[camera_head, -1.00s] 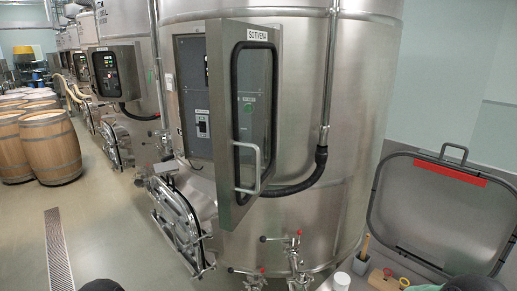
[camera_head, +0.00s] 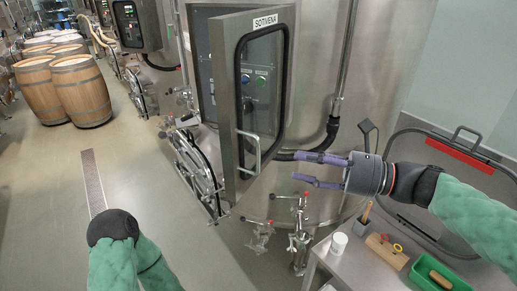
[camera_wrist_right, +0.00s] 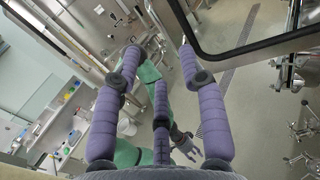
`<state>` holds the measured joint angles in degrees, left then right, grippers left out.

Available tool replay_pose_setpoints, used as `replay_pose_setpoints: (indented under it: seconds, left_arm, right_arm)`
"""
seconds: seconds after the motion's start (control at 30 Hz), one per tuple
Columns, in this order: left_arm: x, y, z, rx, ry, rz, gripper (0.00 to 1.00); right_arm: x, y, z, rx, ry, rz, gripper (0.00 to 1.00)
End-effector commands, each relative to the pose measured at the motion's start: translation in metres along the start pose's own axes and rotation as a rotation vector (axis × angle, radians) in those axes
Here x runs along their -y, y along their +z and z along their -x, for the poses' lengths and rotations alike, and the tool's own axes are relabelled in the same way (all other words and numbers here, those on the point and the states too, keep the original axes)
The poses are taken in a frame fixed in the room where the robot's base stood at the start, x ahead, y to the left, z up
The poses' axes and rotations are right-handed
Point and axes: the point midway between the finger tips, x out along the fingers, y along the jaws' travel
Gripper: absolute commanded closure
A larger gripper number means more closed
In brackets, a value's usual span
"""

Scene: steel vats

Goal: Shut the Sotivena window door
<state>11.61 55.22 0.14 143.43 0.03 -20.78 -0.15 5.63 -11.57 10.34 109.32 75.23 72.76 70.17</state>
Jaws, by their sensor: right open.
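The Sotivena window door (camera_head: 264,75) has a grey metal frame, a dark-edged glass pane and a name label at its top. It stands open, swung out from the control box (camera_head: 203,70) on the steel vat. Its bar handle (camera_head: 250,152) is at the lower left of the frame. My right gripper (camera_head: 298,169) is open and empty, to the right of the door's lower part, fingers pointing left toward it. In the right wrist view, a dark-edged frame, apparently the door (camera_wrist_right: 262,45), lies beyond the fingers at upper right. My left gripper (camera_wrist_right: 184,146) shows small in that view; its jaws are unclear.
Valves with red knobs (camera_head: 300,235) stick out below the door. A bench (camera_head: 350,272) at lower right holds a white cup (camera_head: 338,243), a wooden block (camera_head: 387,252) and a green bin (camera_head: 435,275). Barrels (camera_head: 80,90) stand far left; the floor between is clear.

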Motion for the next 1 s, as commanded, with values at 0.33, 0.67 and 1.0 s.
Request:
replay_pose_setpoints:
  seconds: [0.33, 0.67, 1.0]
  left_arm:
    - [-0.003, 0.0, 0.007, 0.0, 0.0, 0.0, 0.6]
    - [-0.004, 0.0, 0.012, 0.0, 0.0, 0.0, 0.6]
    - [-0.004, 0.001, 0.012, 0.0, 0.0, 0.0, 0.6]
  right_arm:
    - [-0.001, -0.001, -0.056, -0.003, 0.005, 0.0, 0.58]
    - [0.0, -0.002, -0.098, -0.004, 0.001, 0.0, 0.58]
    - [0.001, -0.003, -0.103, -0.004, -0.001, 0.001, 0.58]
